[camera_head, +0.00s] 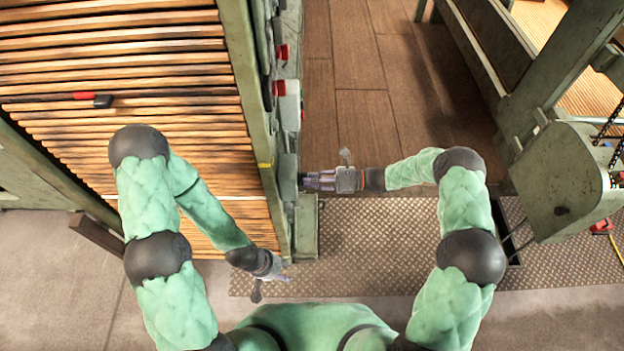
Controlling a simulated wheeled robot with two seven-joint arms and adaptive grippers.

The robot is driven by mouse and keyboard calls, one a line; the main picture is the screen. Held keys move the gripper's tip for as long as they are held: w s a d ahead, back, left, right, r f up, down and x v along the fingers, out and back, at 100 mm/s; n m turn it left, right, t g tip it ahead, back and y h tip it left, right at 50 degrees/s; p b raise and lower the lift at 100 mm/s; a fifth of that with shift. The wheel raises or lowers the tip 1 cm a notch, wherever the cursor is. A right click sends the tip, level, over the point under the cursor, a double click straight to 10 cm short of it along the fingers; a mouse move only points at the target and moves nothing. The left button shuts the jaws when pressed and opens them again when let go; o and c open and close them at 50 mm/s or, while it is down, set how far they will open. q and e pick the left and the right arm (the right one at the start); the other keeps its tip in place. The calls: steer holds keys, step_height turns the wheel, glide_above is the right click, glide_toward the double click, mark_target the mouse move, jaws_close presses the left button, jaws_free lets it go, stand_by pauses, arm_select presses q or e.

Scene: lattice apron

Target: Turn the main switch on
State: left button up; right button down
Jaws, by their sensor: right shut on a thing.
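A narrow grey box (288,168) is mounted on the side of the green machine post, below a column of other boxes. My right gripper (305,181) points left at this box's right side. It is shut on a small part there, which I take to be the main switch; the fingers hide it, and its position cannot be read. My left gripper (282,268) is low, beside the foot of the post, with nothing visible in it. Its small fingers do not show whether it is open or shut.
Red parts (281,52) and a red-and-white box (288,100) sit higher on the post. A slatted wooden bed (120,60) fills the left, with a red-and-black tool (95,99) on it. Tread plate (370,245) lies below; a green machine housing (555,180) stands right.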

steer(key=c, duration=1.1)
jaws_free()
